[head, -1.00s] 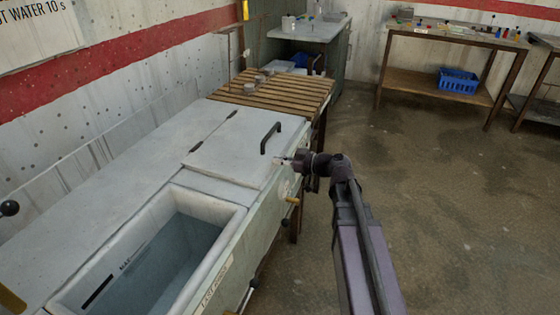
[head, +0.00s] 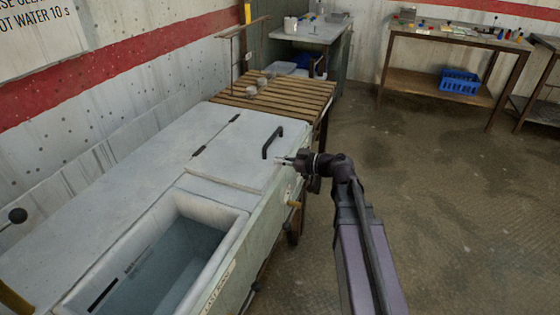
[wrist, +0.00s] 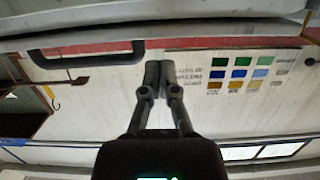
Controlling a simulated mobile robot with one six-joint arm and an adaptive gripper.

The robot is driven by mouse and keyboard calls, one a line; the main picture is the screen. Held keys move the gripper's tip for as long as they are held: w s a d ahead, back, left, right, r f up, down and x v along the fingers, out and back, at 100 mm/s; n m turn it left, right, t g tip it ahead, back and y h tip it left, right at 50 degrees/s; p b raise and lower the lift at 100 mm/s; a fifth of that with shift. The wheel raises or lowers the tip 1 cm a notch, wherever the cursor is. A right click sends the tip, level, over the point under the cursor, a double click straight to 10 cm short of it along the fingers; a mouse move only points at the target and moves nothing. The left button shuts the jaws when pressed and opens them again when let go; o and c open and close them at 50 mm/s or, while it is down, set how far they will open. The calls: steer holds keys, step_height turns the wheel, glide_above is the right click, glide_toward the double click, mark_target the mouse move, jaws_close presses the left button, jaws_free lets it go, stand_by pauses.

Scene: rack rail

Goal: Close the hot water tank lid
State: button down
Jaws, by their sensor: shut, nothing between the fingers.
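The grey-white tank lid (head: 238,150) with its black bar handle (head: 272,142) lies flat or almost flat on the counter in the head view; I cannot tell whether it is fully seated. Its dark hinges are on the left side. My gripper (head: 280,160) is shut and empty, at the lid's front edge, just right of and below the handle. I cannot tell whether it touches the lid. The wrist view looks upside down; the handle (wrist: 85,60) is left of my closed fingertips (wrist: 160,70), and a pale slab edge runs across the top.
An open basin (head: 236,222) sits nearer than the lid. A slatted wooden rack (head: 300,92) with small round items is beyond it. A table (head: 455,38) with a blue basket (head: 460,81) stands at the back right. The floor (head: 450,200) to the right is clear.

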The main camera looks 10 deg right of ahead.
steer(key=shift+r+p, duration=0.55)
steer(key=shift+r, duration=0.35)
steer(key=shift+d+r, duration=0.1)
steer(key=s+d+f+b, duration=0.3)
steer(key=s+d, duration=0.1)
steer(key=d, duration=0.4)
steer(key=shift+s+f, duration=0.2)
steer(key=shift+f, duration=0.05)
